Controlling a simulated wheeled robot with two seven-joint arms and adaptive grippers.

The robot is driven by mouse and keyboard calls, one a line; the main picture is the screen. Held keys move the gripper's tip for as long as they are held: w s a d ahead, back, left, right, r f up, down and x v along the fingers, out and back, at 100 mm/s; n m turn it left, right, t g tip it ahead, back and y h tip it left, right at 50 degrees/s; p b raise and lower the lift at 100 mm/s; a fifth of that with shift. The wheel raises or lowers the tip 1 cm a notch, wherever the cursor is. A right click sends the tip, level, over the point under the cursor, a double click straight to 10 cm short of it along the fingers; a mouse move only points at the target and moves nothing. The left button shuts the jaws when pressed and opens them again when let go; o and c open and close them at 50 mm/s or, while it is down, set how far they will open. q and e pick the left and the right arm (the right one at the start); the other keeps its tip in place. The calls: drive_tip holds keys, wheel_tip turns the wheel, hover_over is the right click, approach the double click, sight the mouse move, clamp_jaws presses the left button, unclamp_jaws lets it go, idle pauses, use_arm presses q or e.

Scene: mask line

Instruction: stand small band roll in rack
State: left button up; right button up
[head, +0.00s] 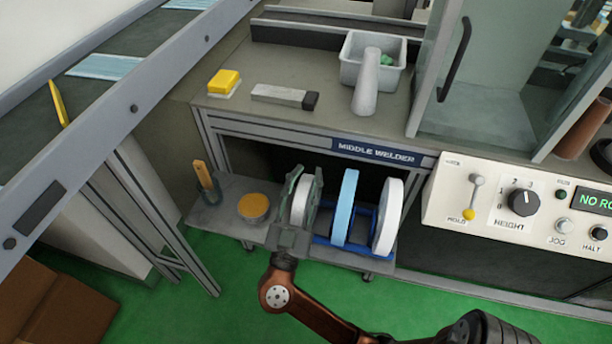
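My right gripper (305,178) comes up from below, with one finger on each side of a white band roll (301,203); it looks shut on it. The roll stands on edge, its lower part hidden by the gripper. It is at the left end of the blue rack (347,249); I cannot tell whether it touches the rack. In the rack a light blue roll (346,207) and a white roll (387,216) stand upright to the right. My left gripper is not in view.
The low grey shelf (222,215) also bears an orange-yellow round item (253,207) and an upright wooden-handled tool (206,178). The bench labelled MIDDLE WELDER (377,151) overhangs behind the rolls. A control panel (520,208) stands right; a conveyor rail (130,100) runs left.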

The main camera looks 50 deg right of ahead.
drive_tip(key=shift+o, duration=1.1)
drive_tip(key=v, duration=1.2)
